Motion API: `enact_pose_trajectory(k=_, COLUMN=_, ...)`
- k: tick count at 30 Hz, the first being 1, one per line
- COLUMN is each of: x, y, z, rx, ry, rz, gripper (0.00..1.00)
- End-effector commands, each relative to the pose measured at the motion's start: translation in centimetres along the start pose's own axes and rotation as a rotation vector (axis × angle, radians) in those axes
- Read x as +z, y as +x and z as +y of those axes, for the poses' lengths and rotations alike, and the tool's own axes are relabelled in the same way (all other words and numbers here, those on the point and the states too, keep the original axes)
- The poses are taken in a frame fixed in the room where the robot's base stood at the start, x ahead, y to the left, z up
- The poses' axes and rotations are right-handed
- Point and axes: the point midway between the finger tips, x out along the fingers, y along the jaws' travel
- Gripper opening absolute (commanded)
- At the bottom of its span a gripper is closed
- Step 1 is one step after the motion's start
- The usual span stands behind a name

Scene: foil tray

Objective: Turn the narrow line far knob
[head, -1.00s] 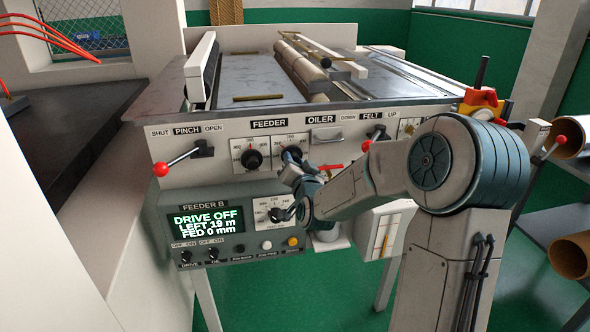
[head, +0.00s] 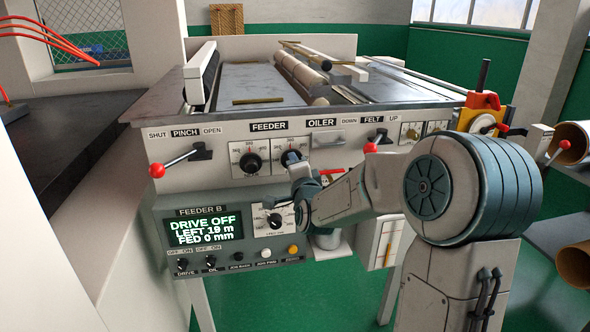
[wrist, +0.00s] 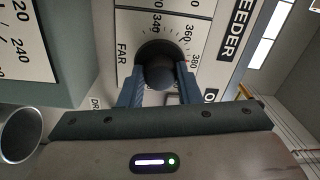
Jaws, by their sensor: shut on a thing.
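The far knob is a round black knob (wrist: 160,73) in the wrist view, on a white dial plate (wrist: 122,30) marked FAR, with printed numbers 340, 360 and 380 around it. My gripper (wrist: 158,88) is shut on this knob, one blue-grey finger on each side. In the head view my gripper (head: 291,158) is at the right-hand dial under the FEEDER label, and it hides most of that knob. The pointer's exact reading cannot be made out.
Another black dial knob (head: 250,163) is close to the left of my gripper. A lower dial (head: 274,220) and the display panel (head: 204,230), reading DRIVE OFF, LEFT 19 m, FED 0 mm, are below. Red-tipped levers (head: 158,170) stick out from the front panel.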

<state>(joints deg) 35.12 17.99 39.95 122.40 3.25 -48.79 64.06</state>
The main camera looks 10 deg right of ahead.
Motion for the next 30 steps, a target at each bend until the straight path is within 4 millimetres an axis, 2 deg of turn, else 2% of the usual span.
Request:
enact_pose_trajectory(k=18, x=0.0, y=-0.01, z=0.02, rx=0.001, ry=0.04, rz=0.001, gripper=0.08)
enact_pose_trajectory(k=19, x=0.0, y=-0.01, z=0.02, rx=0.001, ry=0.04, rz=0.001, gripper=0.39)
enact_pose_trajectory(k=21, x=0.01, y=-0.01, z=0.02, rx=0.001, ry=0.04, rz=0.001, gripper=0.52)
enact_pose_trajectory(k=30, x=0.0, y=-0.14, z=-0.01, rx=0.0, ry=0.039, rz=0.001, gripper=0.52)
